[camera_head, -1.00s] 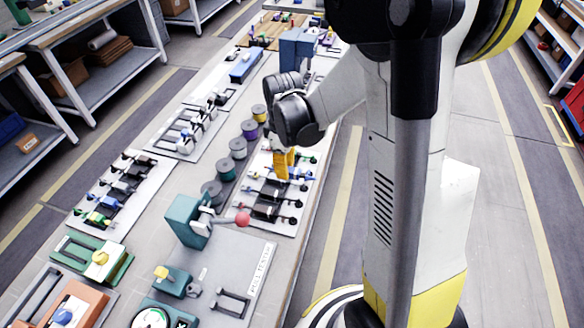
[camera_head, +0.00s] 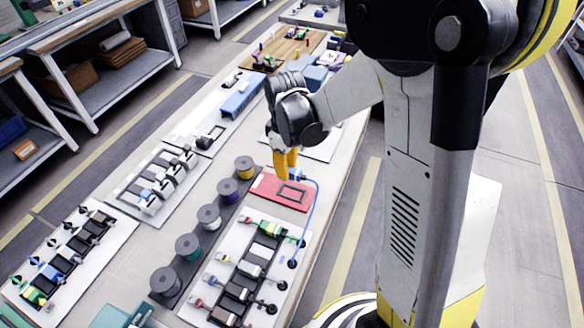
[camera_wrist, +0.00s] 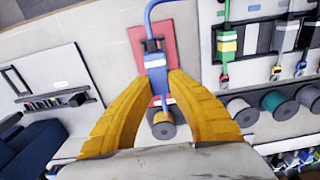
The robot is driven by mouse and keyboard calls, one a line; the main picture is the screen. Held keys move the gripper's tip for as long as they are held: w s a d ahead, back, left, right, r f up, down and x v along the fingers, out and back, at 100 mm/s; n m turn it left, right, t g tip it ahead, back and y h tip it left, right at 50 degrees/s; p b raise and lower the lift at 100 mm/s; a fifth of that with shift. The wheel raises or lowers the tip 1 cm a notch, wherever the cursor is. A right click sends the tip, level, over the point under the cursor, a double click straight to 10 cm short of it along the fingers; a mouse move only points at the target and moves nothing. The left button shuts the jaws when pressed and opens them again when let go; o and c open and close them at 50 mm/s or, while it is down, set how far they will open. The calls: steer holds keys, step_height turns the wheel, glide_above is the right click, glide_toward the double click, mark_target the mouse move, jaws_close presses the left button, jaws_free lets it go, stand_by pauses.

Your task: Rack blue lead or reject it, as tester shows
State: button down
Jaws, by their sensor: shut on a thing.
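My gripper (camera_head: 287,163) is shut on the blue lead, whose blue plug body (camera_wrist: 155,66) shows between the yellow fingers in the wrist view. Its blue cable (camera_head: 315,205) loops down on the right in the head view. The gripper and plug are above a red tray (camera_head: 266,187) with a dark rectangular outline; I cannot tell whether the plug touches it. The white lead rack board (camera_head: 239,234) lies just nearer, with several coloured leads on it. Only a teal part (camera_head: 112,317), perhaps the tester, shows at the bottom edge; no dial is visible.
A row of wire spools (camera_head: 209,217) stands left of the lead rack. More boards with plugs (camera_head: 152,187) lie farther left. A blue block (camera_head: 241,96) and a wooden board (camera_head: 290,48) are toward the far end. The bench's right edge is close to the tray.

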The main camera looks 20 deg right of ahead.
mark_target(287, 192)
steer(key=shift+w+d+f, duration=0.1)
steer(key=shift+w+d, duration=0.15)
steer(key=shift+w, duration=0.1)
steer(key=shift+s+a+f+b, duration=0.1)
steer(key=shift+f+b, duration=0.45)
step_height(287, 192, down, 6)
steer(key=b, duration=0.5)
steer(key=shift+f, duration=0.15)
steer(key=shift+f+b, duration=0.5)
steer(key=shift+f, duration=0.1)
steer(key=c, duration=1.3)
jaws_free()
steer(key=shift+c, duration=0.2)
step_height(287, 192, up, 12)
steer(key=shift+r, duration=0.1)
